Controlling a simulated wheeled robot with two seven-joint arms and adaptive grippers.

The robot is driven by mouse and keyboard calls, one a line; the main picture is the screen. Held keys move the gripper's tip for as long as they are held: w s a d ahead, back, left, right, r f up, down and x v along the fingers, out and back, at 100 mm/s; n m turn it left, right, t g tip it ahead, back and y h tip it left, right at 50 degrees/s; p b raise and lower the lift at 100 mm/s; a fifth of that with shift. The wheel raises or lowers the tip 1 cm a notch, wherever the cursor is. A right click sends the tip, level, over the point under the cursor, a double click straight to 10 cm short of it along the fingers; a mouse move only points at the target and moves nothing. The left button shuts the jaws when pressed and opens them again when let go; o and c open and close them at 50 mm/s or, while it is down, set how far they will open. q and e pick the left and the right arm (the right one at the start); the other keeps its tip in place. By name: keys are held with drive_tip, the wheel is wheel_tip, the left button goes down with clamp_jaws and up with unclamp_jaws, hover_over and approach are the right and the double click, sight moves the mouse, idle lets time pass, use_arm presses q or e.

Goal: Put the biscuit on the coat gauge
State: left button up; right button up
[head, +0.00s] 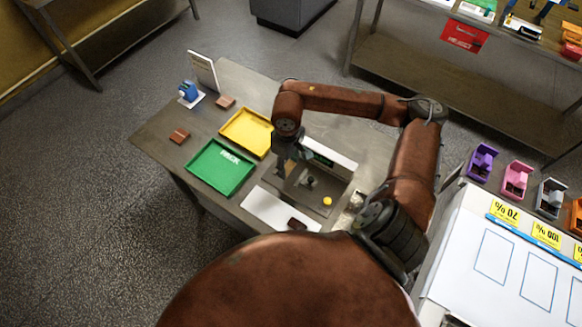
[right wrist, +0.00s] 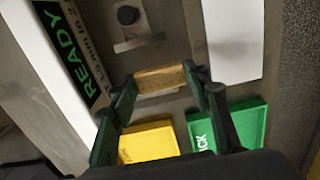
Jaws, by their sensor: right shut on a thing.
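My right gripper (head: 284,168) hangs over the table beside the coat gauge. In the right wrist view my gripper (right wrist: 161,85) is shut on a tan biscuit (right wrist: 160,78), held between its two fingertips. The coat gauge (head: 338,159) is a pale housing with a dark display and a grey base carrying a small dark knob and a yellow button. In the right wrist view its display (right wrist: 72,50) reads READY, and the knob (right wrist: 127,15) lies beyond the biscuit. My left gripper is not in view.
A yellow tray (head: 249,121) and a green tray (head: 194,172) lie left of the gauge. Brown pieces (head: 179,135) rest on the table, one on a white sheet (head: 262,207) in front. A blue object (head: 188,91) and upright card (head: 203,69) stand at the back left.

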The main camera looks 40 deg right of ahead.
sight(291, 169)
drive_tip(key=shift+w+d+f, duration=0.2)
drive_tip(key=shift+d+f, duration=0.2)
drive_tip(key=shift+f, duration=0.15)
drive_tip(key=shift+w+d+f, duration=0.15)
drive_tip(key=shift+d+f, duration=0.2)
drive_tip(key=shift+f, duration=0.15)
drive_tip(key=shift+w+d+f+p, duration=0.1)
drive_tip(key=shift+f+p, duration=0.15)
drive_tip(key=shift+f, duration=0.65)
drive_tip(key=shift+w+d+f+p, duration=0.1)
drive_tip(key=shift+f+p, duration=0.1)
drive_tip(key=shift+f, duration=0.7)
drive_tip(key=shift+f, duration=0.15)
drive_tip(key=o, duration=0.9)
drive_tip(key=shift+c, duration=0.2)
wheel_tip(291, 169, up, 12)
drive_tip(key=shift+r+b, duration=0.2)
drive_tip(key=shift+b, duration=0.4)
drive_tip(key=shift+c, duration=0.2)
